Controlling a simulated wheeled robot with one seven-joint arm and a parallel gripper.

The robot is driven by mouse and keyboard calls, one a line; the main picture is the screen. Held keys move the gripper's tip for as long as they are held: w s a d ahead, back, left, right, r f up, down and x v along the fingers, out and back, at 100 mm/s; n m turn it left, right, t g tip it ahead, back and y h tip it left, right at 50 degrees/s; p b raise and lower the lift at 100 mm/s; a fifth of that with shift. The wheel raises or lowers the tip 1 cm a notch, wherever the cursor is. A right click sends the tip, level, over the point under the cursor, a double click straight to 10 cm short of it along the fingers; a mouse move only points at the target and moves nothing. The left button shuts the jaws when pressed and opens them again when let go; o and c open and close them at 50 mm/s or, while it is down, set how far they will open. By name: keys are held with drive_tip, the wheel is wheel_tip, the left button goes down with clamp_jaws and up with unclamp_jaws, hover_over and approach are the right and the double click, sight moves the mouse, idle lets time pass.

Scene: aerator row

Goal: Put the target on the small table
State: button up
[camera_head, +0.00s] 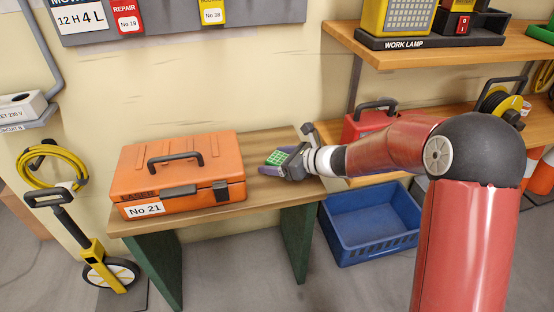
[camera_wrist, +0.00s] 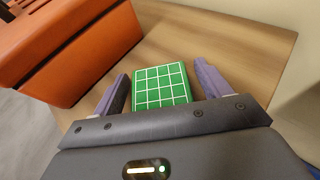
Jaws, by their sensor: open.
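The target looks to be a green flat block with a white grid (camera_head: 277,157). It also shows in the wrist view (camera_wrist: 161,86), lying between my gripper's two purple fingers, with a narrow gap on the right; its near edge is hidden by the gripper body. My gripper (camera_head: 270,166) is open, low over the right part of the small wooden table (camera_head: 215,212). In the wrist view my gripper (camera_wrist: 160,82) has one finger on each side of the block. The block seems to rest on the tabletop; exact contact is hard to tell.
An orange case (camera_head: 180,172) labelled No 21 fills the table's left part, close to my gripper's left. A blue crate (camera_head: 372,222) stands on the floor to the right. Wooden shelves (camera_head: 470,48) are at the right. A yellow measuring wheel (camera_head: 95,252) stands at left.

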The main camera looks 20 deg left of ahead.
drive_tip(key=shift+r, duration=0.25)
drive_tip(key=v, duration=1.2)
drive_tip(key=shift+f, duration=0.15)
drive_tip(key=s+d+r+n+t+h, duration=0.1)
drive_tip(key=s+d+r+n+h, duration=0.2)
drive_tip(key=s+d+n+h, duration=0.3)
drive_tip(key=s+d+r+n+t+h, duration=0.1)
drive_tip(key=s+d+r+n+h, duration=0.2)
drive_tip(key=s+d+n+h, duration=0.4)
drive_tip(key=s+d+n, duration=0.7)
drive_tip(key=s+d, duration=0.4)
drive_tip(key=s, duration=0.1)
drive_tip(key=shift+s+n, duration=0.25)
drive_tip(key=shift+n, duration=0.05)
drive_tip(key=shift+r, duration=0.15)
